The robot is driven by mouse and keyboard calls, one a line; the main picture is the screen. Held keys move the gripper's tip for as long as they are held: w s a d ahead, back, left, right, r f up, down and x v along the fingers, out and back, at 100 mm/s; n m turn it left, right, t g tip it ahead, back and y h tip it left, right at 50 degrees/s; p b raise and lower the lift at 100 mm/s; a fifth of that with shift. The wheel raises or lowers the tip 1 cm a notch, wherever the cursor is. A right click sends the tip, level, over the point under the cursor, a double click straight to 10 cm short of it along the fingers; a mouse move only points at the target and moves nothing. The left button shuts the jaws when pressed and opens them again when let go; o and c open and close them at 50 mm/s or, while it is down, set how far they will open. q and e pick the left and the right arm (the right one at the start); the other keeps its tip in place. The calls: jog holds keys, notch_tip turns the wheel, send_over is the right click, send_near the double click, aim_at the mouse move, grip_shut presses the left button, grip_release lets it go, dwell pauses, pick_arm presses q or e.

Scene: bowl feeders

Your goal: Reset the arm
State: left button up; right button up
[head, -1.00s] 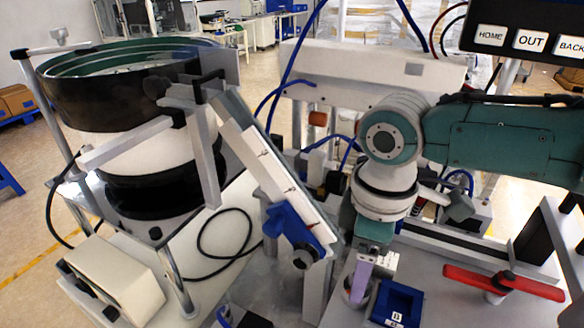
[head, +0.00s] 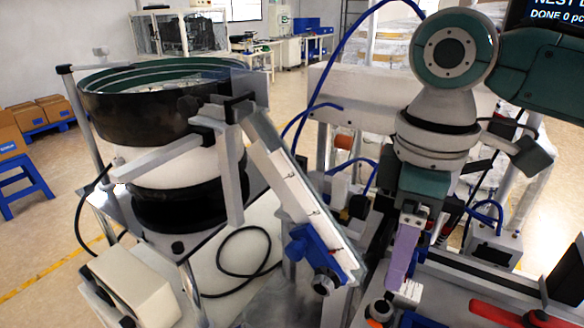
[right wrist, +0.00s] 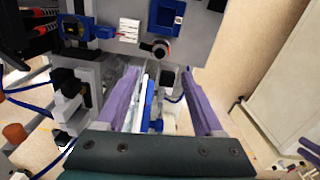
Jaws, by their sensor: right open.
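My right arm comes in from the right of the head view and its wrist hangs downward. My right gripper (head: 398,285) has purple fingers and points down, above the machine plate beside the feeder track. The right wrist view shows both purple fingers of this gripper (right wrist: 158,80) spread apart. No part is held between them. Below and past the fingers are the machine's plate and a blue square nest (right wrist: 166,16). My left gripper is not in view.
A bowl feeder (head: 105,118) stands at the left, with a sloping track (head: 290,185) close to my right gripper. A red handle (head: 505,314) lies at the lower right. A white control box (head: 130,285) is at the lower left. A screen (head: 555,12) is at the top right.

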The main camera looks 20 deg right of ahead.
jog(key=s+a+f+m+t+y, duration=0.15)
jog(key=s+a+f, duration=0.25)
jog(key=s+a, duration=0.45)
jog(key=s+d+r+m+t+h, duration=0.1)
jog(key=s+d+r+m+t, duration=0.1)
jog(key=s+d+m, duration=0.5)
notch_tip(320, 180, up, 24)
jog(key=a+n+p, duration=0.1)
jog(key=p, duration=2.4)
jog(key=shift+s+a+r, duration=0.2)
jog(key=shift+s+a, duration=0.05)
jog(key=shift+s, duration=0.1)
